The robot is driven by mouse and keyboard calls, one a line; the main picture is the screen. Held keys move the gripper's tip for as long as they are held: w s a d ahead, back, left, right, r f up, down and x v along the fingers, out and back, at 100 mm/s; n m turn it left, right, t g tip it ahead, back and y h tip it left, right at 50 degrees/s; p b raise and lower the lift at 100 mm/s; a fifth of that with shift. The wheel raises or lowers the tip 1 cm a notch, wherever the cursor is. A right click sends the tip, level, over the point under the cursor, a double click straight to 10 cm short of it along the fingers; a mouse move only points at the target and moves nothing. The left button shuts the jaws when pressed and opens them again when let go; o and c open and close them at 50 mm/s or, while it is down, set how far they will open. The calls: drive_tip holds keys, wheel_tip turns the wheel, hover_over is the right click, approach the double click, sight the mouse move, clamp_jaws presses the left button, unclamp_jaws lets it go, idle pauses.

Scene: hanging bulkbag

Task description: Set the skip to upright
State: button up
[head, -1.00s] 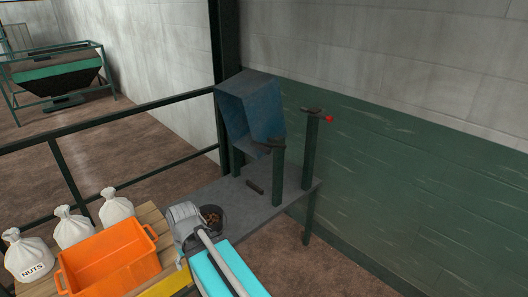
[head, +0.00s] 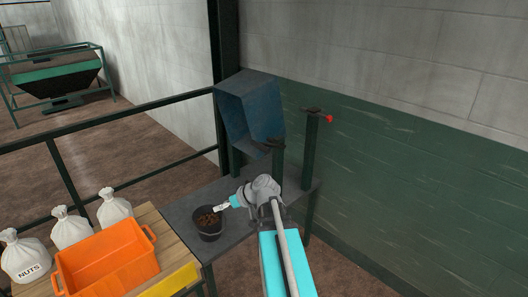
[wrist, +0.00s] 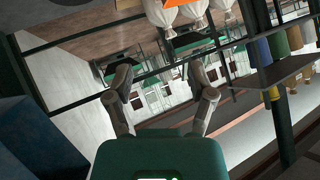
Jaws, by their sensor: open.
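The skip (head: 250,112) is a blue open-topped box, tilted between dark green posts above a grey table. A lever with a red knob (head: 328,119) sits on top of the right post. My gripper (head: 221,208) is in front of and below the skip, apart from it, pointing left near a dark bucket's rim. In the wrist view my gripper (wrist: 160,84) is open, its two grey fingers spread with nothing between them. A dark blue surface at the left edge of the wrist view looks like the skip (wrist: 38,140).
The dark bucket (head: 207,228) with brown contents stands on the grey table (head: 185,207). An orange crate (head: 105,262) and several white sacks (head: 113,208) are at the left. A dark rail (head: 110,123) runs behind. A green-grey wall (head: 400,190) bounds the right.

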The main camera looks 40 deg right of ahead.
drive_tip(key=s+d+r+t+h, duration=0.1)
drive_tip(key=d+r+t, duration=0.2)
drive_tip(key=d, duration=0.4)
drive_tip(key=s+d+r+t+h, duration=0.1)
drive_tip(key=d+r+t, duration=0.15)
drive_tip(key=d, duration=0.45)
drive_tip(key=m+t+h+b, duration=0.1)
drive_tip(key=t+h, duration=0.2)
drive_tip(key=t, duration=0.1)
approach(265, 149)
drive_tip(key=s+d, duration=0.1)
drive_tip(key=s, duration=0.2)
drive_tip(key=shift+w+f, duration=0.2)
drive_tip(key=shift+f, duration=0.15)
drive_tip(key=shift+w, duration=0.1)
drive_tip(key=w, duration=0.9)
drive_tip(key=w+a, duration=0.1)
drive_tip(key=w, duration=0.3)
drive_tip(key=shift+w, duration=0.3)
clamp_jaws()
